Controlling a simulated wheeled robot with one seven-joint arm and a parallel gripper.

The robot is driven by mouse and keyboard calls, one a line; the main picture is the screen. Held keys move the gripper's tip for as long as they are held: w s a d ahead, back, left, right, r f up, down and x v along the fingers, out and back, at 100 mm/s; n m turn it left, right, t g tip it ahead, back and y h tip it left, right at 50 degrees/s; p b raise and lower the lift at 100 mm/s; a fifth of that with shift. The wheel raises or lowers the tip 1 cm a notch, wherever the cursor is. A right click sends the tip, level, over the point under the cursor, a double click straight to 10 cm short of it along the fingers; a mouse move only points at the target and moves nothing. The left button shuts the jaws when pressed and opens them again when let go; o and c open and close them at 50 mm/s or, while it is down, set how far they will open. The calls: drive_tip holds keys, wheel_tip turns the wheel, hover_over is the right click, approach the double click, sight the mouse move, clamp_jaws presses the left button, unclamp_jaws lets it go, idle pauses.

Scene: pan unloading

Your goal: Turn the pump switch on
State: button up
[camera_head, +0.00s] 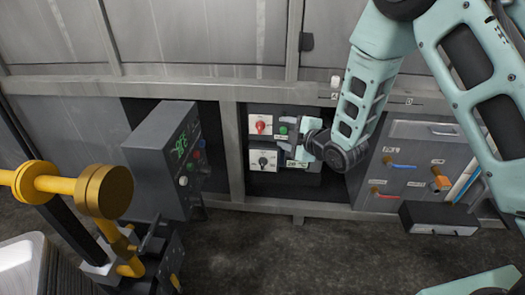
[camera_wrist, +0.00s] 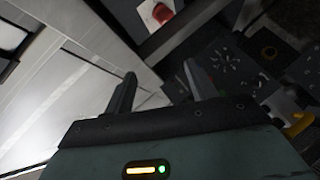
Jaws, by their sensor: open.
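A switch panel is recessed in the grey wall frame. It has a red knob (camera_head: 260,125) on a white plate and a black rotary knob (camera_head: 263,161) on a white plate below it. A green button (camera_head: 283,130) sits to the right of the red knob. I cannot read which one is the pump switch. My gripper (camera_head: 296,151) is in front of the panel's right side, and its fingers partly hide that side. In the wrist view, my gripper (camera_wrist: 159,70) has its fingers apart with nothing between them. The red knob (camera_wrist: 162,12) shows beyond them, at the top.
A grey control box (camera_head: 165,160) with a green display stands left of the panel. Yellow pipework (camera_head: 102,190) is at the left front. A grey panel (camera_head: 412,165) with blue, red and orange handles is at the right. The dark floor is open in front.

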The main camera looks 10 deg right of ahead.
drive_tip(key=w+d+f+n+t+y+b, duration=0.15)
drive_tip(key=d+f+n+b, duration=0.3)
drive_tip(key=f, duration=0.45)
drive_tip(key=t+y+b, duration=0.1)
drive_tip(key=b, duration=0.4)
approach(261, 130)
drive_tip(key=shift+n, duration=0.45)
drive_tip(key=x, duration=0.9)
drive_tip(key=shift+w+f, duration=0.1)
drive_tip(key=shift+w, duration=0.25)
drive_tip(key=c, duration=1)
